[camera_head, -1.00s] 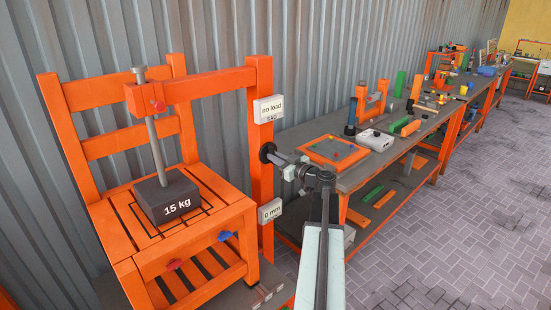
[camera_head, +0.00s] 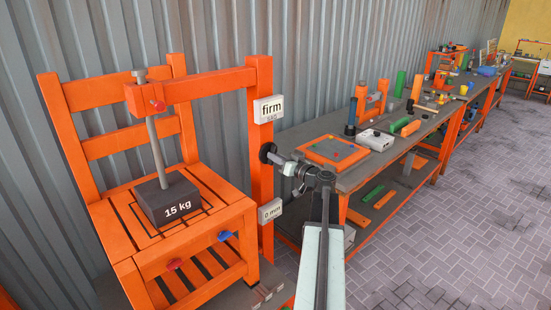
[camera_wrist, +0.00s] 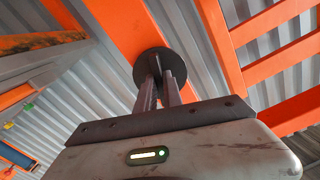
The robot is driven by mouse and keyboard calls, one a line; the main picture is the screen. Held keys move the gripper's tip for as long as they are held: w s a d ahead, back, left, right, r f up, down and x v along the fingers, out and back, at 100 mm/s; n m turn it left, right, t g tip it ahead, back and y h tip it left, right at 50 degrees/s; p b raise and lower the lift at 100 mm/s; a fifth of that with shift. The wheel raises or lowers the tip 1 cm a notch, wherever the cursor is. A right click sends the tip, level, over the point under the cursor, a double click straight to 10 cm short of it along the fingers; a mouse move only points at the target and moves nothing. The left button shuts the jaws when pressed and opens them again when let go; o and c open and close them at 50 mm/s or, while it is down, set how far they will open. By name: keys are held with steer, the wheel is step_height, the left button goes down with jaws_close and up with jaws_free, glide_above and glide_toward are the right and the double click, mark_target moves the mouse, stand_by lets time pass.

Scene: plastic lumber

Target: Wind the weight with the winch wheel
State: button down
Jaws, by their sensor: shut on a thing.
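The winch wheel (camera_head: 266,152) is a small black disc on the orange post, also seen in the wrist view (camera_wrist: 142,72). My gripper (camera_head: 274,157) is shut at the wheel's centre; in the wrist view its fingers (camera_wrist: 158,80) close on a part hidden between them. The dark weight (camera_head: 168,199), marked "15 kg", rests on the slatted orange chair seat (camera_head: 223,212). A grey rod (camera_head: 156,140) rises from it, slightly tilted, through an orange arm of the post. The upper sign (camera_head: 268,109) reads "firm"; the lower sign (camera_head: 270,211) reads "0 mm".
A grey-topped workbench (camera_head: 360,172) with orange legs stands just right of the post. It holds an orange board (camera_head: 332,150), a white box (camera_head: 376,140) and several tools. A corrugated wall is behind. The paved floor (camera_head: 470,230) at right is clear.

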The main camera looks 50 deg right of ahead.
steer(key=shift+m, duration=0.5)
steer(key=c, duration=1.5)
jaws_free()
steer(key=shift+s, duration=0.1)
steer(key=s, duration=0.7)
steer(key=shift+s+a, duration=0.3)
steer(key=shift+s, duration=0.05)
